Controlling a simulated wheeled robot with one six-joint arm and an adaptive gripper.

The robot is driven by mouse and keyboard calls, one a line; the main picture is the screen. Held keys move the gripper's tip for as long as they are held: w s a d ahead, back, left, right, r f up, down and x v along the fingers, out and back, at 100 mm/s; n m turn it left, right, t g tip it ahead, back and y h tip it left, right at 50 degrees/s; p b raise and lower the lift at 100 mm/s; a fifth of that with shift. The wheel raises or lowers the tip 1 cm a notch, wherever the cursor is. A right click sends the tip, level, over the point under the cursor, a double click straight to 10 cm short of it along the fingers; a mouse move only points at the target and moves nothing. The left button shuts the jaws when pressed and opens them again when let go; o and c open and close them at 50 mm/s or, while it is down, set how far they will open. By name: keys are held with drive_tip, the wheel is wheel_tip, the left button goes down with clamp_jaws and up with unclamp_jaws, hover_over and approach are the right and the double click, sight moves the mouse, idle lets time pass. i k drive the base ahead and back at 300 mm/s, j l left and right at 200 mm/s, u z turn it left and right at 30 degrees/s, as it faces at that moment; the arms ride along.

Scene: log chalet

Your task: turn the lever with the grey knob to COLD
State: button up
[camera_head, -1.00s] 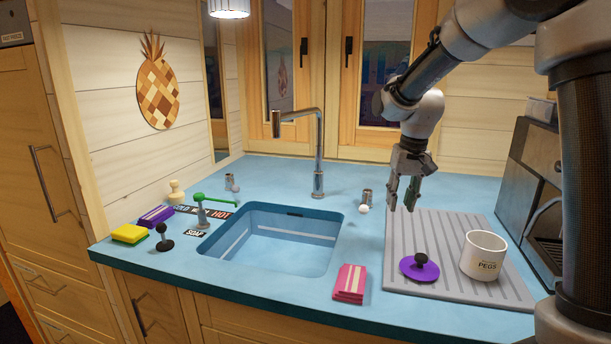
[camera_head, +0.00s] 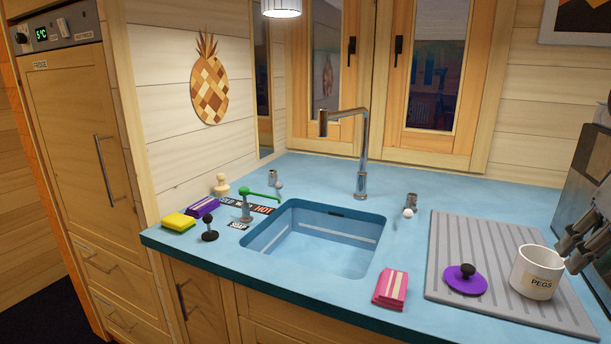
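A small metal fixture (camera_head: 272,176) stands on the blue counter behind the sink's left corner, with a grey knob (camera_head: 278,186) at its front. I cannot tell whether the grey knob joins the green lever. A similar fixture (camera_head: 411,200) right of the sink has a white knob (camera_head: 407,213). My gripper (camera_head: 568,256) is open and empty at the right edge, by the mug.
The sink (camera_head: 262,240) and tall tap (camera_head: 361,150) are central. A SOAP label (camera_head: 238,226), black-knobbed piece (camera_head: 209,230), yellow sponge (camera_head: 178,223), purple pack (camera_head: 203,207) and wooden peg (camera_head: 221,185) stand left. A pink pack (camera_head: 391,289), purple lid (camera_head: 465,279) and PEGS mug (camera_head: 536,272) are right.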

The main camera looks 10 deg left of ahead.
sight(272, 173)
drive_tip(key=k+j, duration=0.2)
drive_tip(key=j, duration=1.2)
drive_tip(key=k+j, duration=0.15)
drive_tip(key=j, duration=0.85)
drive_tip(key=i+j, duration=0.2)
drive_tip(key=j, duration=0.2)
drive_tip(key=i+j, duration=0.2)
drive_tip(key=j, duration=0.15)
drive_tip(key=i+j, duration=0.25)
drive_tip(key=j, duration=0.15)
drive_tip(key=i+j, duration=0.15)
drive_tip(key=i, duration=0.3)
drive_tip(key=l+z, duration=0.05)
